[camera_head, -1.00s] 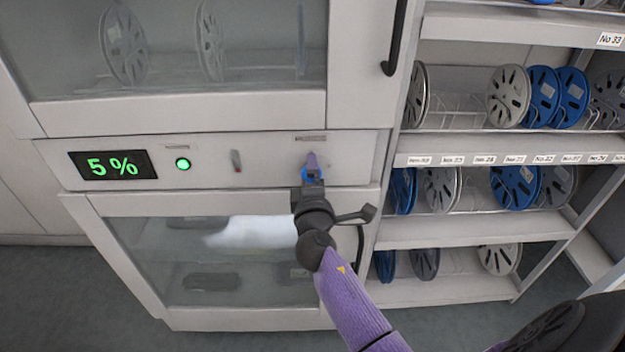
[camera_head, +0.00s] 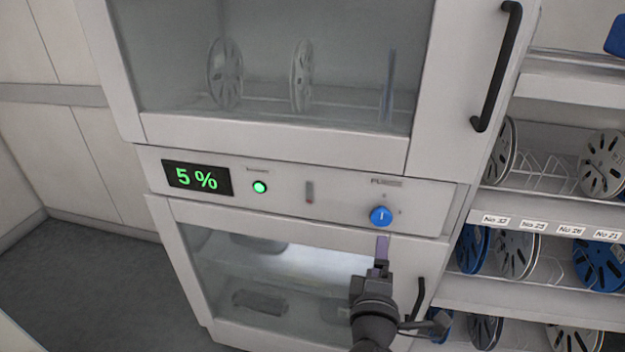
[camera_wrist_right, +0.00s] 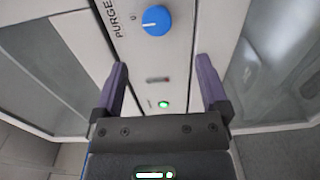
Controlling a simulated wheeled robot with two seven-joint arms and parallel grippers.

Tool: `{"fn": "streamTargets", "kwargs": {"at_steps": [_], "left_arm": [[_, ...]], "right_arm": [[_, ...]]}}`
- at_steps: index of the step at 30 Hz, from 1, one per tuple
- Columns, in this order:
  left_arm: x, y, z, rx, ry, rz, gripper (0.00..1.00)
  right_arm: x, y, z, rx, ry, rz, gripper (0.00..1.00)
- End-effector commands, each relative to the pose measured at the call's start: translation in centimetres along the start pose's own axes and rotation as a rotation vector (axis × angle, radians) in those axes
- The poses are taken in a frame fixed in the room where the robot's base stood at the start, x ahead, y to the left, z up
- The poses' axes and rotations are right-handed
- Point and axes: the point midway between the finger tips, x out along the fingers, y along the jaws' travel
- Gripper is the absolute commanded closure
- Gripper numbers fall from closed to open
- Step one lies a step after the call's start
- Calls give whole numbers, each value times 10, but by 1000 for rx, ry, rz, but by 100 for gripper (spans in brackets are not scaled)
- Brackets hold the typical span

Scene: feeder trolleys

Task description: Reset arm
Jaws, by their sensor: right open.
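My right gripper (camera_head: 382,250) is in front of the cabinet, just below the blue round knob (camera_head: 381,215) on the control panel. In the right wrist view my right gripper (camera_wrist_right: 161,85) shows two purple fingers spread apart with nothing between them. The blue knob (camera_wrist_right: 156,20) lies beyond the fingertips there, apart from them, beside the word PURGE. Its white mark is upright in the head view. My left gripper is not in view.
Glass doors with black handles (camera_head: 497,65) are above and below. A shelf rack (camera_head: 560,95) with reels stands at right. Grey floor is clear at lower left.

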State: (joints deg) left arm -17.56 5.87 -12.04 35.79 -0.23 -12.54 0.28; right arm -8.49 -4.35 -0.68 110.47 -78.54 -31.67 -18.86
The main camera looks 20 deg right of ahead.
Motion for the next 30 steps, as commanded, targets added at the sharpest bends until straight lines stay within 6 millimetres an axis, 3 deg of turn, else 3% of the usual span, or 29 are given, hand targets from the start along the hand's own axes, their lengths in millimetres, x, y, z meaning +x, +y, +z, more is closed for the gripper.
{"fn": "streamTargets", "kwargs": {"at_steps": [2, 5, 7, 9, 12, 15, 18, 21, 24, 30], "left_arm": [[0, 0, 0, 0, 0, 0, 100], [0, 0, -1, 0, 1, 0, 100], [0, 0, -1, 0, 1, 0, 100], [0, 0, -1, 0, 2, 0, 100], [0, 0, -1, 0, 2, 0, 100], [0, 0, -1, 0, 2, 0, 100], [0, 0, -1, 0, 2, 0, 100], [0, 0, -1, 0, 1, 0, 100], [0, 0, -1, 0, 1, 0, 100], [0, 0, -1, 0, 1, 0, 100]], "right_arm": [[-2, -26, -6, 20, 33, -72, 6], [-21, -105, -18, 102, 108, -307, 6], [-51, -175, -20, 186, 135, -528, 6], [-92, -238, -12, 274, 116, -747, 6], [-164, -312, 19, 402, 2, -1038, 6], [-236, -360, 62, 513, -192, -1259, 6], [-291, -382, 104, 588, -392, -1382, 6], [-323, -390, 132, 629, -530, -1429, 6], [-335, -392, 142, 647, -587, -1442, 6], [-335, -392, 142, 648, -589, -1442, 6]]}}
